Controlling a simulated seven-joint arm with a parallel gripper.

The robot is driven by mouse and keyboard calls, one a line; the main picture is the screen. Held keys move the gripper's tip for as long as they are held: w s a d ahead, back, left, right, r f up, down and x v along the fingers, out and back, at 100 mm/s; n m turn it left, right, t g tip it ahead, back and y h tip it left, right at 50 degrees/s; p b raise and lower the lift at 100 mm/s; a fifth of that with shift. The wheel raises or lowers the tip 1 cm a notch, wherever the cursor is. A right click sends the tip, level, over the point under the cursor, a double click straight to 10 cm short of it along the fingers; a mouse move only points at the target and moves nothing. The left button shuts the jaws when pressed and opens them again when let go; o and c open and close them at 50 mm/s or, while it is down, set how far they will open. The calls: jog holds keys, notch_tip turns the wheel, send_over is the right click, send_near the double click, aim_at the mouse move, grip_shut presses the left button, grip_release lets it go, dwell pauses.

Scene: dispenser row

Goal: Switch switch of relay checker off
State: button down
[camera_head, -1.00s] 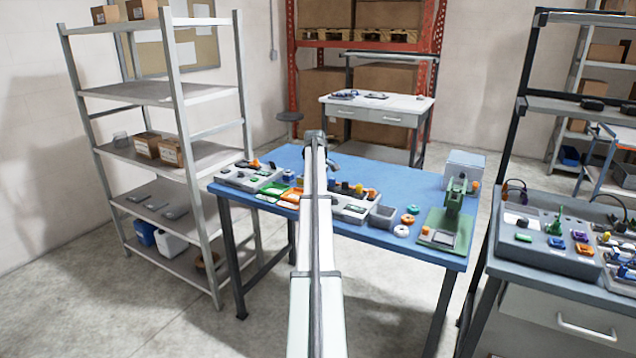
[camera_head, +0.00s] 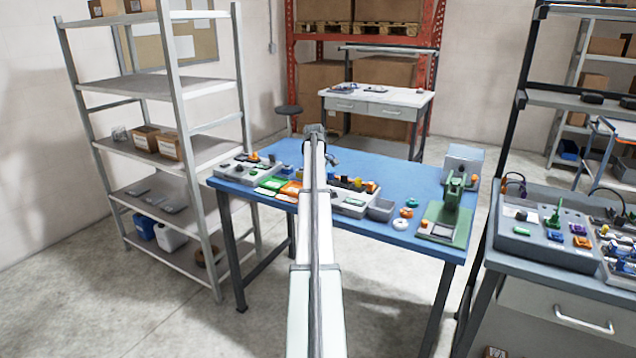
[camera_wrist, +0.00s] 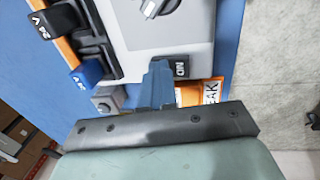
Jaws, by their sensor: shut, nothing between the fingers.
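My gripper (camera_wrist: 160,70) is shut and empty, its blue-grey fingers close together at the edge of a light grey panel (camera_wrist: 150,45) in the wrist view. A small black part with white letters (camera_wrist: 182,66) sits right beside the fingertips; I cannot tell whether they touch. In the head view my arm hides part of the blue table, and the fingers are not clear there.
The table's back middle is clear.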

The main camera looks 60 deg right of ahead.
jog(key=shift+a+f, duration=0.15)
jog(key=shift+a, duration=0.65)
jog(key=shift+r, duration=0.2)
notch_tip(320, 180, up, 14)
jog(key=a, duration=0.1)
jog(key=shift+a+f, duration=0.15)
jog(key=shift+a, duration=0.25)
dwell(0.3)
